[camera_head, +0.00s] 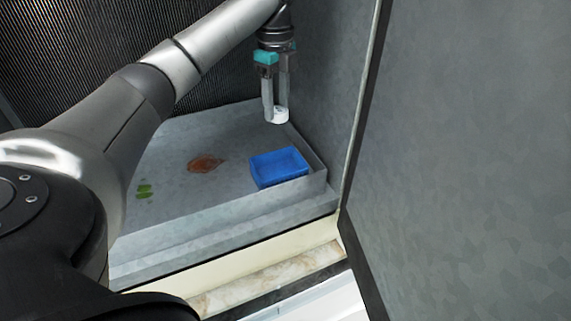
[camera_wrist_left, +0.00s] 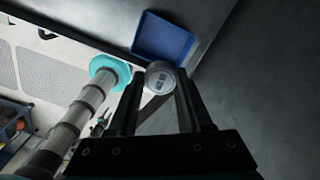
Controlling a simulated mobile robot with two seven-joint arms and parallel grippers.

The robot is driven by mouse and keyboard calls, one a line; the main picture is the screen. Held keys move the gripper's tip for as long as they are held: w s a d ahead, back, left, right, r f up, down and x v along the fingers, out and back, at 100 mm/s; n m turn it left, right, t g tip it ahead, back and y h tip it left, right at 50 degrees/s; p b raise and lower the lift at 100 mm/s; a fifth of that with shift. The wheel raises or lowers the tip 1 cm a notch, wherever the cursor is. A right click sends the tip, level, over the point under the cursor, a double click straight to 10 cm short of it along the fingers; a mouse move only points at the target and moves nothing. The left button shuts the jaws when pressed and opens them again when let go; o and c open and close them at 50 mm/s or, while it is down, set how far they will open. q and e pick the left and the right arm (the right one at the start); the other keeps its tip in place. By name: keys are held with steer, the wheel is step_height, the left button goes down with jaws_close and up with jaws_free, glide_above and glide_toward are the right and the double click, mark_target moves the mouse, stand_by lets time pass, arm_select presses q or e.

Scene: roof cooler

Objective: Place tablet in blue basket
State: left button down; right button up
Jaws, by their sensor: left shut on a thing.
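The blue basket (camera_head: 279,167) is a shallow open tray at the right front of the grey metal pan in the head view. No contents show in it. It also appears at the top of the left wrist view (camera_wrist_left: 163,36). My left gripper (camera_head: 275,112) points down over the pan's back right corner, behind the basket and apart from it. It is shut on a small whitish round tablet (camera_head: 280,117) at its fingertips. In the left wrist view the tablet (camera_wrist_left: 161,78) is a pale disc with dark marks between the fingers. My right gripper is out of view.
The grey pan (camera_head: 230,205) has a low raised rim. An orange-brown stain (camera_head: 205,163) and a green patch (camera_head: 144,191) mark its floor. A metal wall (camera_head: 325,80) stands close on the gripper's right, and a large grey panel (camera_head: 470,150) fills the right side.

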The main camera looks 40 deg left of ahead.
mark_target(277, 175)
arm_select(q)
steer(key=shift+w+a+r, duration=0.25)
steer(key=shift+a+r, duration=0.05)
steer(key=shift+r, duration=0.3)
steer(key=shift+a+f+m, duration=0.1)
steer(key=shift+m, duration=0.2)
step_height(277, 175, down, 20)
steer(key=shift+r+b, duration=0.15)
steer(key=shift+b, duration=0.6)
steer(key=shift+c, duration=1.6)
jaws_free()
step_height(277, 175, up, 12)
steer(key=shift+r+p, duration=0.15)
steer(key=shift+p, duration=0.25)
